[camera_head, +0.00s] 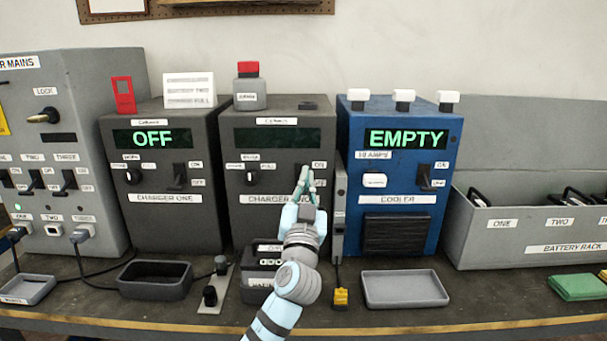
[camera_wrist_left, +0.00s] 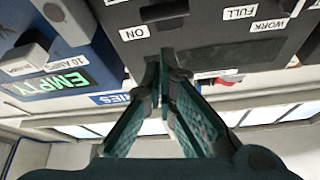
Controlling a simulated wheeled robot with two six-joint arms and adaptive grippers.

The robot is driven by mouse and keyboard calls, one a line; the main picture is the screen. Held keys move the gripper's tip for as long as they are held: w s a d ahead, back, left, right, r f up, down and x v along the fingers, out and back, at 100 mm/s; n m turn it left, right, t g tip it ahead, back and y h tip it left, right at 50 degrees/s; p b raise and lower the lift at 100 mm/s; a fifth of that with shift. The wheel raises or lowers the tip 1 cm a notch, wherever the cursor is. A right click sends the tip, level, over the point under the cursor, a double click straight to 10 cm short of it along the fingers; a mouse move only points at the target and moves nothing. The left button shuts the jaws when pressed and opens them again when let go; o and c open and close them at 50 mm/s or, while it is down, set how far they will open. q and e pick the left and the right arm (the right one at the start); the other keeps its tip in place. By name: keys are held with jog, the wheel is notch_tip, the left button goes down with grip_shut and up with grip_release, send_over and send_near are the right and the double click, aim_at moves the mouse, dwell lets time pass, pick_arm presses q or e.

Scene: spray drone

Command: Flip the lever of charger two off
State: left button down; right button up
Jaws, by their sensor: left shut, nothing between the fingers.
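Charger two (camera_head: 262,213) is the dark grey box in the middle of the head view, with a blank dark display (camera_head: 278,137). Its lever is mostly hidden behind my left gripper (camera_head: 304,178), between the ON and OFF labels. My left gripper is shut and empty, with its fingertips at the lever area; I cannot tell whether they touch it. In the left wrist view the picture is upside down; the closed fingertips (camera_wrist_left: 165,58) are near a dark lever part (camera_wrist_left: 164,12) beside the ON label. My right gripper is not in view.
Charger one (camera_head: 160,214), reading OFF, stands left, and the blue cooler (camera_head: 400,225), reading EMPTY, stands close on the right. A red-capped bottle (camera_head: 248,88) is on charger two. A battery (camera_head: 262,275) and a grey tray (camera_head: 404,289) lie in front.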

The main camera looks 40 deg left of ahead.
pick_arm(q)
jog(key=b+v, duration=0.1)
jog(key=v, duration=0.8)
jog(key=shift+d+f+b, duration=0.25)
jog(key=shift+f+b, duration=0.1)
jog(key=shift+f, duration=0.05)
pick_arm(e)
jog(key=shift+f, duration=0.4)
pick_arm(q)
jog(key=shift+w, duration=0.15)
